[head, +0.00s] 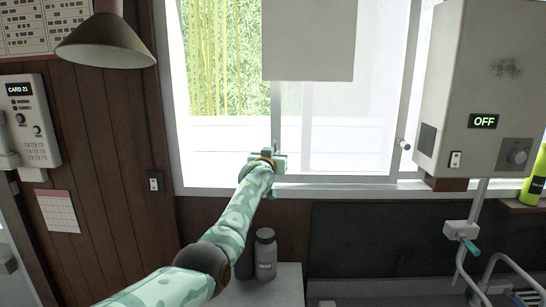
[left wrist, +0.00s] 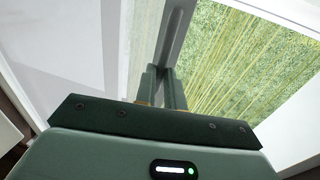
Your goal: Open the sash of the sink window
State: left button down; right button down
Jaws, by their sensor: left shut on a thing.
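The sink window fills the upper middle of the head view. Its sash has a narrow upright grey frame member (head: 277,130), which also shows in the left wrist view (left wrist: 176,38). Clear bamboo greenery shows left of this upright in the head view, and a pale, hazy pane (head: 345,130) lies to its right. My left gripper (head: 276,160) is at the lower part of the upright. In the left wrist view its two fingers (left wrist: 164,88) are shut on the sash upright, though the fingertips are partly hidden. My right gripper is not in view.
A white hanging panel (head: 308,40) covers the window's upper middle. A heater box (head: 475,95) reading OFF hangs at right, with a faucet (head: 465,240) below. A lampshade (head: 105,42) hangs upper left. Grey bottles (head: 265,255) stand below my left arm.

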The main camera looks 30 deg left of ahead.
pick_arm(q)
jog(key=c, duration=1.5)
grip_release()
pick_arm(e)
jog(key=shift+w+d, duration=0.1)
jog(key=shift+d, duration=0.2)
pick_arm(q)
jog(key=shift+s+a, duration=0.1)
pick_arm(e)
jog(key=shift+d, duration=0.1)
pick_arm(q)
jog(key=b+v, duration=0.1)
jog(key=v, duration=1.5)
jog(key=shift+s, duration=0.1)
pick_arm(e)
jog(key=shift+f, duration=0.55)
